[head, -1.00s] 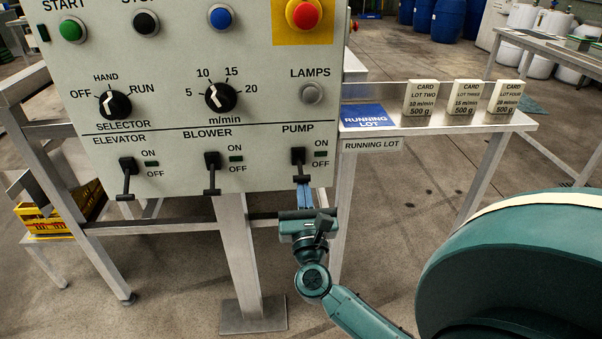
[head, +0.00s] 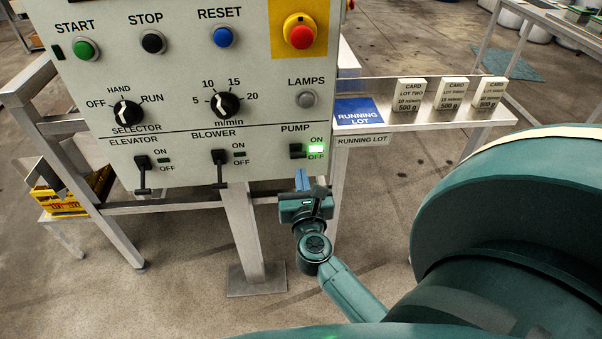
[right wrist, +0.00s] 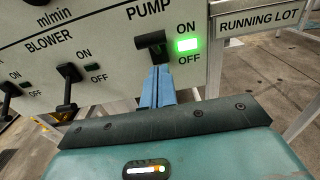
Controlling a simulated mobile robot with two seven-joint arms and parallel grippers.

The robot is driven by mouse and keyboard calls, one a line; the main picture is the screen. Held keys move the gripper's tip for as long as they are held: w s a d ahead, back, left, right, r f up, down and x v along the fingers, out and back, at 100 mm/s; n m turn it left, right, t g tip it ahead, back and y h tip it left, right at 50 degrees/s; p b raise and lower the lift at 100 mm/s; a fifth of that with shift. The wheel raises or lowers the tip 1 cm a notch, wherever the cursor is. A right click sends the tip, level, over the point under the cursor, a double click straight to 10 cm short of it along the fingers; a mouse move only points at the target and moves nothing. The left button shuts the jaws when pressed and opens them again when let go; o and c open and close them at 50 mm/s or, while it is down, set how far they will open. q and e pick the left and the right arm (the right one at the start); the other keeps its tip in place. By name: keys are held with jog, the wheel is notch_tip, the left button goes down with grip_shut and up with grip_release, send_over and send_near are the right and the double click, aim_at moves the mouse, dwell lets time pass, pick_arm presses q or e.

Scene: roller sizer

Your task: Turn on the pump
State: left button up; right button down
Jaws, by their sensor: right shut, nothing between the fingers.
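The pump switch (head: 296,151) is at the lower right of the grey control panel. Its black lever no longer hangs down like its neighbours, and the small lamp (head: 316,149) beside it glows green. The right wrist view also shows the switch (right wrist: 150,41) and the lit lamp (right wrist: 187,45). My right gripper (head: 301,178) is just below the switch, with its blue fingers (right wrist: 158,84) together and empty. The fingertips are close under the lever; whether they touch it I cannot tell. My left gripper is not in view.
The blower lever (head: 220,168) and elevator lever (head: 142,175) hang down beside dark lamps. Above are the speed knob (head: 224,104), the selector (head: 127,114) and the red emergency button (head: 301,36). A shelf (head: 425,122) with several cards is at right.

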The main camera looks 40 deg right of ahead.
pick_arm(q)
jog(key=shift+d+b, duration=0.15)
jog(key=shift+b, duration=0.3)
pick_arm(e)
jog(key=v, duration=0.6)
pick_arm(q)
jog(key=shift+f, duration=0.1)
pick_arm(e)
jog(key=shift+s, duration=0.1)
jog(key=s+a+n+t+y+p, duration=0.15)
jog(key=a+n+y, duration=0.5)
jog(key=n, duration=0.75)
jog(key=s+a+n+y+p, duration=0.15)
jog(key=a+n+y, duration=0.45)
jog(key=n, duration=0.8)
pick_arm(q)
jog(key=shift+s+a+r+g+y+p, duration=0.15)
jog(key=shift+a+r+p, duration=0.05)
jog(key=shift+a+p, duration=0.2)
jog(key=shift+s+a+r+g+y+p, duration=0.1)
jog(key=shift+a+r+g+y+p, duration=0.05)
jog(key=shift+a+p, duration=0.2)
pick_arm(e)
jog(key=s+a+f+n+g, duration=0.3)
jog(key=s+f+n+g, duration=0.3)
jog(key=n, duration=1.1)
notch_tip(320, 180, down, 2)
jog(key=shift+s+f, duration=0.1)
jog(key=shift+s, duration=0.2)
